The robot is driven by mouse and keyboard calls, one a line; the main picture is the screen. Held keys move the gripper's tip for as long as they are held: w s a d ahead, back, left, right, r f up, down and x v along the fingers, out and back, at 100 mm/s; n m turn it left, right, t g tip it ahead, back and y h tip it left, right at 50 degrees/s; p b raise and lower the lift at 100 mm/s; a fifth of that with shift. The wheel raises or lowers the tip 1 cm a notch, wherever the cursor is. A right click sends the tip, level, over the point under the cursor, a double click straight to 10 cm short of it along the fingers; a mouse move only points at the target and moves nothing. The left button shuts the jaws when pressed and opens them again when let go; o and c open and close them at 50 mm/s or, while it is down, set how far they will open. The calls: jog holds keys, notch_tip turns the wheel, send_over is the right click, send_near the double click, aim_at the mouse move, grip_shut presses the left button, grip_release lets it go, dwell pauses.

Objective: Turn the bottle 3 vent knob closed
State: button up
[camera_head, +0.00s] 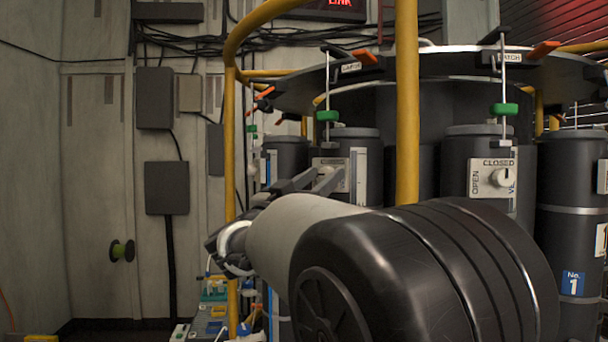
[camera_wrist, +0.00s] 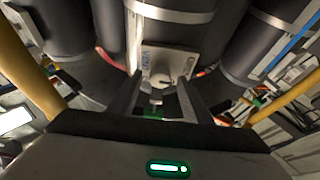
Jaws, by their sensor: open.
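A dark bottle (camera_head: 356,134) stands behind my arm, with a pale vent panel (camera_head: 342,166) on its front. The two dark fingers of my gripper (camera_wrist: 160,92) are apart, one on each side of the knob. I cannot tell whether they touch it. This bottle's number is not visible.
Another bottle (camera_head: 459,154) to the right has a panel (camera_head: 492,178) marked CLOSED and OPEN. A bottle labelled No. 1 (camera_head: 573,250) stands farther right. Yellow posts (camera_head: 407,100) rise close to my arm. A dark ring (camera_head: 440,65) with orange latches hangs above.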

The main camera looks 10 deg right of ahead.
jog(key=shift+w+d+r, duration=0.1)
jog(key=shift+w+d, duration=0.05)
jog(key=shift+w, duration=0.05)
jog(key=c, duration=1.1)
